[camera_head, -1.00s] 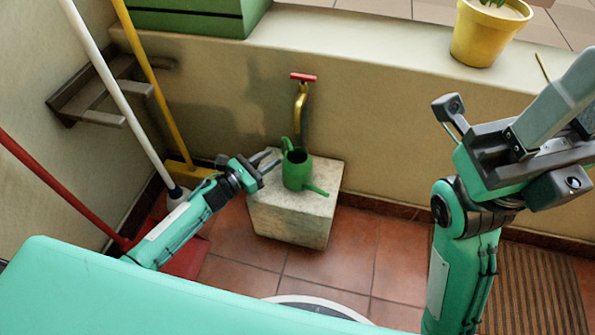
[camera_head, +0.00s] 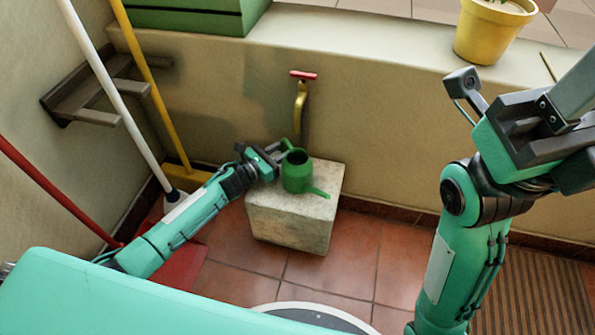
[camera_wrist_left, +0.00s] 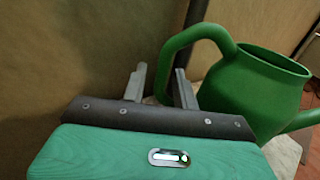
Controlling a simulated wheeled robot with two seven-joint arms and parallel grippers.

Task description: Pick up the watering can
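The green watering can (camera_head: 298,174) stands upright on a pale stone block (camera_head: 290,224) below the tap. Its spout points to the lower right and its handle is on the left side. My left gripper (camera_head: 279,153) is beside the handle in the head view. In the left wrist view the watering can (camera_wrist_left: 250,92) is at the right.
A brass tap (camera_head: 300,100) with a red handle is on the wall above the can. White, yellow and red poles (camera_head: 118,95) lean at the left near a small wall shelf (camera_head: 90,95). A yellow pot (camera_head: 490,30) stands on the ledge.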

